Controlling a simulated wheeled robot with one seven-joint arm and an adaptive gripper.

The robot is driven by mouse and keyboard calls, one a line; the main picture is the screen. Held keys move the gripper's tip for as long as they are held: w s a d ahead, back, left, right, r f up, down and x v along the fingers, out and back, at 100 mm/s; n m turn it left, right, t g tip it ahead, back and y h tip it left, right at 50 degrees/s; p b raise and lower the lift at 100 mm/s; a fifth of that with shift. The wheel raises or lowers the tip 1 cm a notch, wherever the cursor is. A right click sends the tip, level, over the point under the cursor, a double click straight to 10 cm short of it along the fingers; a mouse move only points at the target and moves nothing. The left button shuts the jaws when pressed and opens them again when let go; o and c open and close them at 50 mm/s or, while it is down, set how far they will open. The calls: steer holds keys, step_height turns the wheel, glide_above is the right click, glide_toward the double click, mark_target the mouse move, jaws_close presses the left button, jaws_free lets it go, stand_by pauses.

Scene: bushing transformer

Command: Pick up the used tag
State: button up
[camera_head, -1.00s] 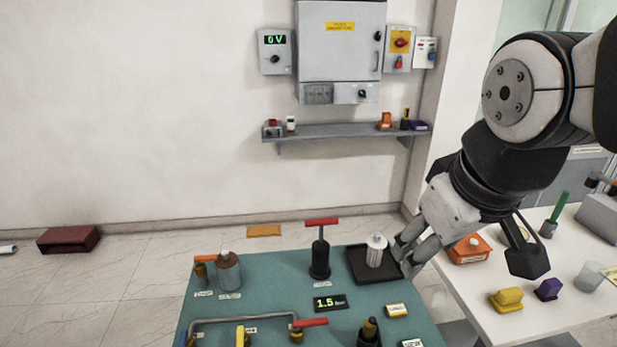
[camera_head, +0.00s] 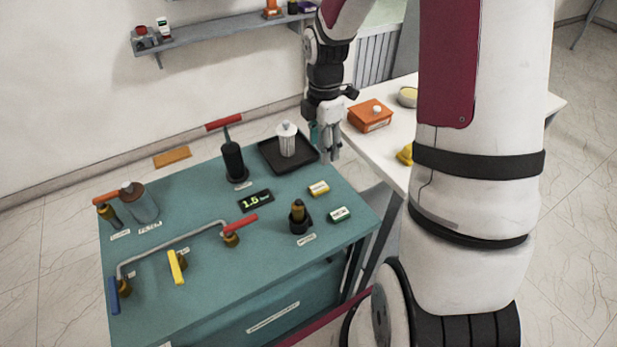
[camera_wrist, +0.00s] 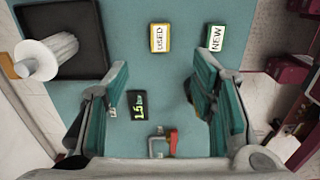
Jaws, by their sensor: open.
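The used tag (camera_wrist: 160,38) is a small yellow-edged block with a white face lettered USED, lying on the teal tabletop. In the head view it is the yellow tag (camera_head: 318,188) near the table's right side. The green tag lettered NEW (camera_wrist: 215,38) lies beside it and also shows in the head view (camera_head: 339,214). My gripper (camera_wrist: 160,72) is open and empty, its two teal-padded fingers spread wide. In the head view my gripper (camera_head: 327,150) hangs above the table's right edge, beside the black tray and apart from the used tag.
A black tray (camera_head: 270,153) holds a white ribbed cylinder (camera_head: 287,138). A dark cone-topped fitting (camera_head: 298,217) stands close to the tags. A 1.5 display (camera_head: 255,201), a black pump with a red handle (camera_head: 233,160) and pipework stand further left. A white table (camera_head: 385,146) adjoins at right.

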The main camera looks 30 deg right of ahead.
mark_target(320, 186)
step_height(320, 186, down, 14)
steer(key=shift+d+f+p, duration=0.1)
steer(key=shift+p, duration=0.3)
stand_by(0.3)
steer(key=c, duration=0.9)
